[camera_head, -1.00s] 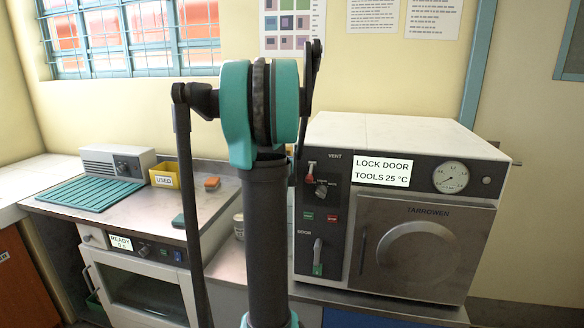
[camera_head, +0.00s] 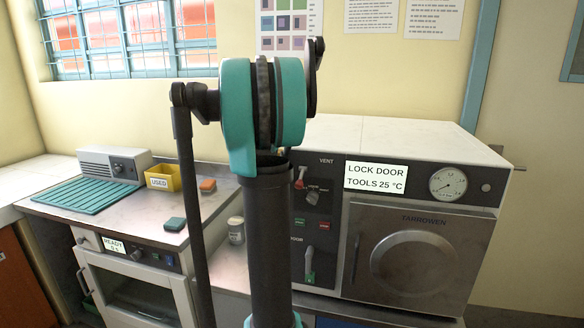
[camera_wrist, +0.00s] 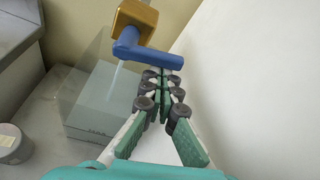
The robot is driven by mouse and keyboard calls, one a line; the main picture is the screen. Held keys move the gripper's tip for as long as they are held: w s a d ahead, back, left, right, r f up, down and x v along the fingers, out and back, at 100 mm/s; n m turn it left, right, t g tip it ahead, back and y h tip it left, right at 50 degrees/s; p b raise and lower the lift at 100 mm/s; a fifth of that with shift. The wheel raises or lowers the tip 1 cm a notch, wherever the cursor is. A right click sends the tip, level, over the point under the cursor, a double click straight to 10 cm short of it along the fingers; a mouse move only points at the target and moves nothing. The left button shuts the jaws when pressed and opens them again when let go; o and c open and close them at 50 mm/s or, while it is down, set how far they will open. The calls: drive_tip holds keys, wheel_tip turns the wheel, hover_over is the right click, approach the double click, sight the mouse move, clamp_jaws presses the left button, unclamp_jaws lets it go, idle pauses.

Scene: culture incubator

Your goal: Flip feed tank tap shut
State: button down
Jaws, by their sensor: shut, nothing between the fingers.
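In the wrist view, the tap has a brass-coloured body (camera_wrist: 134,18) and a blue lever (camera_wrist: 148,55) that lies roughly crosswise in the picture, pointing right. A thin pale streak, which looks like liquid, runs down from below the tap's left end. My gripper (camera_wrist: 163,76) is shut and empty, with its green fingers and dark pads together. Its tips are just below the lever's right part; I cannot tell whether they touch it. The tap and the gripper do not show in the head view, where my arm blocks the middle.
A translucent box-like vessel (camera_wrist: 92,112) stands below the tap, left of my gripper. A pale wall or panel (camera_wrist: 260,70) is close on the right. The incubator (camera_head: 410,250), a small jar (camera_head: 236,231) and a yellow bin (camera_head: 163,177) stand on the benches.

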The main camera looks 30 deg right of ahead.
drive_tip(key=r, duration=0.2)
drive_tip(key=w+a+r+n, duration=0.1)
drive_tip(key=shift+r, duration=0.3)
idle(0.5)
drive_tip(key=shift+r, duration=0.2)
drive_tip(key=shift+r, duration=0.6)
drive_tip(key=v, duration=1.2)
drive_tip(key=shift+w+a, duration=0.15)
drive_tip(key=shift+w, duration=0.1)
drive_tip(key=shift+f, duration=0.15)
